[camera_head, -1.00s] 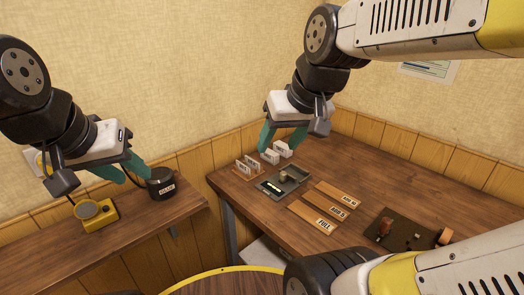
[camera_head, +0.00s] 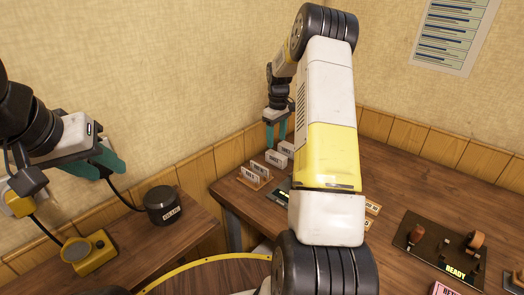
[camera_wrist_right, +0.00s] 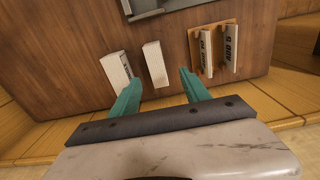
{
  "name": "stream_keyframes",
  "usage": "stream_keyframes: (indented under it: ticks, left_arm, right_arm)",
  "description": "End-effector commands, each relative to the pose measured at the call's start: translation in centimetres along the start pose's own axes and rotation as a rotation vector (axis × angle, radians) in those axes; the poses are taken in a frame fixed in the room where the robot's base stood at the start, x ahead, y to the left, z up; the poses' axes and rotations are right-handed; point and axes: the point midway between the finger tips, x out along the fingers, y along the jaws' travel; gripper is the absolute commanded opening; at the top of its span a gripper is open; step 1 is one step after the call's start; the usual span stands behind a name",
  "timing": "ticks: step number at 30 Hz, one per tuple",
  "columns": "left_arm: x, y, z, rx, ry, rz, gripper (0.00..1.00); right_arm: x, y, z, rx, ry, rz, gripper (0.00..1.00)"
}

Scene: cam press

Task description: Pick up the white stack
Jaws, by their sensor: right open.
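Two small white stacks stand side by side on the brown table. In the head view one is at the back (camera_head: 286,149) and one in front (camera_head: 275,158). Both show in the right wrist view, a plain one in the middle (camera_wrist_right: 155,64) and a printed one to its left (camera_wrist_right: 117,72). My right gripper (camera_head: 277,137) is open just above and behind them. In the wrist view its teal fingers (camera_wrist_right: 160,94) are spread apart, with the plain stack ahead between them; nothing is held. My left gripper (camera_head: 112,172) appears open and empty over the left bench.
A wooden holder with upright cards (camera_wrist_right: 213,50) stands beside the stacks. A black pot (camera_head: 163,204) and a yellow device (camera_head: 89,252) are on the left bench. A dark board reading READY (camera_head: 440,250) lies at right. My right arm hides the middle of the table.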

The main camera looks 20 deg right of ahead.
Motion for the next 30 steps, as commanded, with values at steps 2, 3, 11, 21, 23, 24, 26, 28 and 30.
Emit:
stream_keyframes:
  ticks: [2,3,11,21,23,24,26,28,30]
  left_arm:
    - [0.0,0.0,0.0,0.000,0.000,0.000,0.36]
    - [0.0,0.0,0.0,0.000,0.000,0.000,0.36]
    - [0.0,0.0,0.0,0.000,0.000,0.000,0.36]
    - [0.0,0.0,0.0,0.000,0.000,0.000,0.36]
    - [0.0,0.0,0.0,0.000,0.000,0.000,0.36]
    - [0.0,0.0,0.0,0.000,0.000,0.000,0.36]
    - [0.0,0.0,0.0,0.000,0.000,0.000,0.36]
    - [0.0,0.0,0.0,0.000,0.000,0.000,0.36]
    - [0.0,0.0,0.0,0.000,0.000,0.000,0.36]
  right_arm:
    - [1.4,0.6,0.0,-0.010,-0.011,-0.007,0.55]
    - [1.9,0.8,0.0,-0.013,-0.015,-0.009,0.55]
    - [4.7,0.9,0.0,-0.017,-0.018,-0.011,0.55]
    - [9.0,0.7,-0.2,-0.016,-0.018,-0.012,0.55]
    - [9.6,0.7,-0.2,-0.016,-0.018,-0.011,0.55]
    - [9.8,0.7,-0.2,-0.016,-0.017,-0.011,0.55]
    - [9.9,0.8,-0.2,-0.016,-0.016,-0.010,0.55]
    - [9.9,0.8,-0.2,-0.016,-0.016,-0.010,0.55]
    - [9.9,0.8,-0.2,-0.016,-0.016,-0.010,0.55]
